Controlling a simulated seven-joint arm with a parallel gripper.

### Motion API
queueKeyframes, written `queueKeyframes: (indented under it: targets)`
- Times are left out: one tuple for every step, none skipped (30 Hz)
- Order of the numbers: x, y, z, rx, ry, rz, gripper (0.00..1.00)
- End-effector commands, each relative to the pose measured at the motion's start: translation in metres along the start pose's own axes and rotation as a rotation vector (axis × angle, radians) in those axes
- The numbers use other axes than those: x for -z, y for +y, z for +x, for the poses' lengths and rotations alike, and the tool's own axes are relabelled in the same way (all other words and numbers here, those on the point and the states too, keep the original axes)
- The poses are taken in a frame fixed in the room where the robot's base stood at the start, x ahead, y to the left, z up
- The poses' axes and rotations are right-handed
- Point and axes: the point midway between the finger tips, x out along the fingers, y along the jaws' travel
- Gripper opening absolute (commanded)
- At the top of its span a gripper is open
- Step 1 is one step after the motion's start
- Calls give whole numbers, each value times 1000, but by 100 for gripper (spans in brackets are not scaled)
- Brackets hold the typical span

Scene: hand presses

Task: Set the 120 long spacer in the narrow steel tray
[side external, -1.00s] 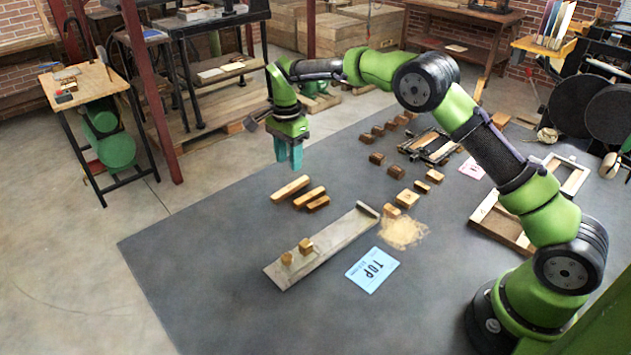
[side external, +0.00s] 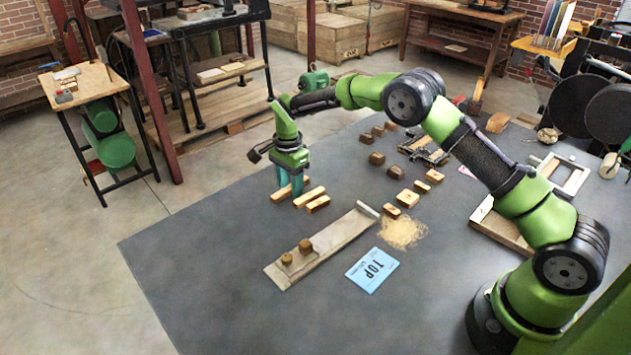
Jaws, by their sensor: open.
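The leftmost spacer (side external: 279,196) looks the longest; the middle spacer (side external: 309,197) and the right spacer (side external: 318,204) look shorter. No number can be read on them. My gripper (side external: 290,185) is open, with its teal fingers pointing down at the leftmost spacer and hiding part of it. I cannot tell whether the fingers touch it. The narrow steel tray (side external: 335,238) lies in front, running diagonally, with two small wooden blocks (side external: 305,246) (side external: 287,259) at its near left end and a raised bar at its far end.
A blue "TOP" card (side external: 371,269) lies right of the tray, and a patch of sawdust (side external: 402,232) behind it. Several brown blocks (side external: 377,158) stand further back. A wooden frame (side external: 562,175) lies at the right. The table's front left is clear.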

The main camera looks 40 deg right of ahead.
Motion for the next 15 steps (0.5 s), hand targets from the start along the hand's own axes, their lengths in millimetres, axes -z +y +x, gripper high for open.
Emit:
queueKeyframes:
  targets:
    - [0, 0, 0, 0, 0, 0, 43]
    - [0, 0, 0, 0, 0, 0, 43]
    - [0, 0, 0, 0, 0, 0, 43]
    - [0, 0, 0, 0, 0, 0, 41]
    - [0, 0, 0, 0, 0, -1, 36]
    - [0, 0, 0, 0, 0, -1, 30]
    - [0, 0, 0, 0, 0, -1, 26]
    - [0, 0, 0, 0, 0, -1, 21]
    - [0, 0, 0, 0, 0, -1, 15]
    - [0, 0, 0, 0, 0, -1, 10]
    - [0, 0, 0, 0, 0, -1, 6]
    - [0, 0, 0, 0, 0, -1, 0]
    - [0, 0, 0, 0, 0, -1, 0]
    - [0, 0, 0, 0, 0, -1, 0]
    - [0, 0, -1, 0, 0, -1, 0]
